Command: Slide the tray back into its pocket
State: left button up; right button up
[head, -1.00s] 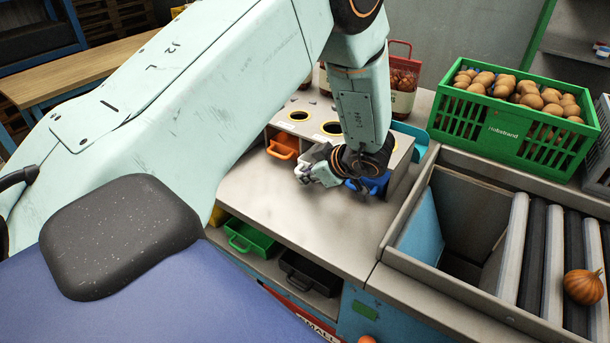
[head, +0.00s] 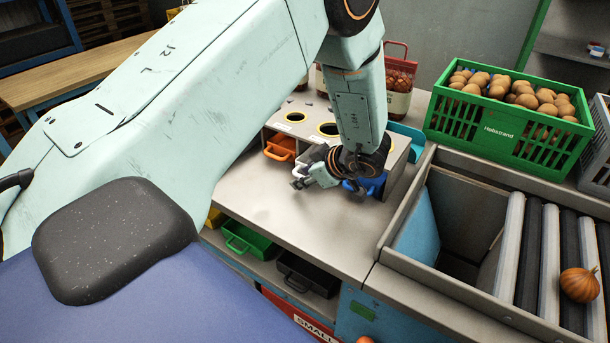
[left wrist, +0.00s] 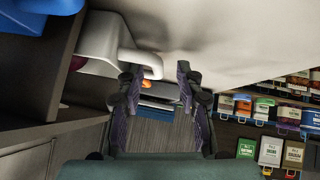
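A grey unit on the counter has pockets with trays in its front. The orange tray (head: 281,147) sits at the left and the blue tray (head: 372,184) at the right, partly hidden by my wrist. A white tray (head: 314,155) between them is mostly hidden by my left gripper (head: 303,181). In the left wrist view the white tray (left wrist: 104,42) sticks out with its curved handle, and the blue tray (left wrist: 40,16) is beyond it. My left gripper (left wrist: 159,98) is open and empty, its fingers close to the white handle; contact cannot be told. My right gripper is out of view.
A lower shelf holds a green tray (head: 249,241) and a black tray (head: 307,273). A roller conveyor (head: 548,262) with an onion (head: 579,285) and a green crate (head: 476,124) are at the right. The counter (head: 290,218) before the unit is bare.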

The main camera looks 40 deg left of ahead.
pick_arm(q)
jog(key=shift+v, duration=3.9)
jog(key=shift+s+d, duration=0.1)
